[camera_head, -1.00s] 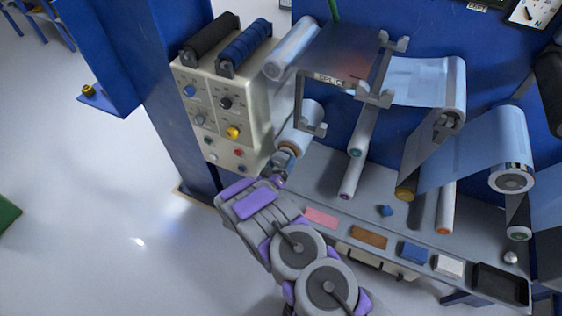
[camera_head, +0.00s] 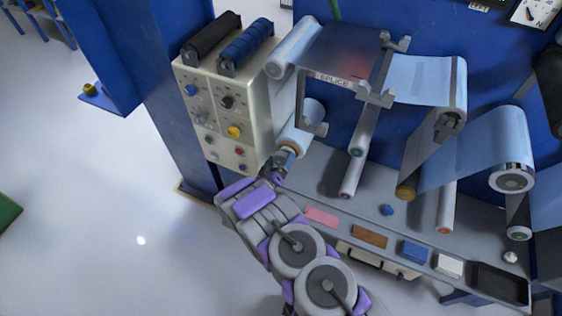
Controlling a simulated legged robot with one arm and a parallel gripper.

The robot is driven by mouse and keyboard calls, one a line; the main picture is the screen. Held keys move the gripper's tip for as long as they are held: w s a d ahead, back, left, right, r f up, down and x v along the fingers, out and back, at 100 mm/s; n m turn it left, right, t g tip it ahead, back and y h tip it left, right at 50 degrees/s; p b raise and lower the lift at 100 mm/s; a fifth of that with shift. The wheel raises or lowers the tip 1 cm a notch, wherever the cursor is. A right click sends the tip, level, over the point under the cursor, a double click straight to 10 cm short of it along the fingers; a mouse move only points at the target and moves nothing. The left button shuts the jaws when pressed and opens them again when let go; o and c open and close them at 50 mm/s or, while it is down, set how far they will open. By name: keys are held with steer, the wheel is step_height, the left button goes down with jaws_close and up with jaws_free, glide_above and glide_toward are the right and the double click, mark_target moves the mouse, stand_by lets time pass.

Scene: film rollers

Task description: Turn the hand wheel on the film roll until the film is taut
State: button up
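The film (camera_head: 478,142) runs as a pale blue translucent web over several rollers on the blue machine. A film roll (camera_head: 301,138) sits left of centre, below the splice table, beside the control box. My gripper (camera_head: 283,160) is at the near end of this roll, at or very close to its hub. The hand wheel cannot be made out; the gripper and wrist cover that end of the roll. The fingers are small and partly hidden, so I cannot tell whether they are open or shut or touching anything.
The beige control box (camera_head: 222,120) with knobs and buttons stands close left of my gripper. The splice table (camera_head: 342,55) with grey brackets is above. A grey shelf (camera_head: 335,190) holds coloured blocks and a dark tray (camera_head: 500,284). Open floor lies at left.

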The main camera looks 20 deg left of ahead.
steer(key=shift+s+d+f, duration=0.1)
steer(key=shift+s, duration=0.4)
steer(key=s+a+p, duration=0.1)
steer(key=s+p, duration=0.1)
steer(key=s, duration=1.4)
steer(key=shift+s+a, duration=0.15)
steer(key=shift+a, duration=0.1)
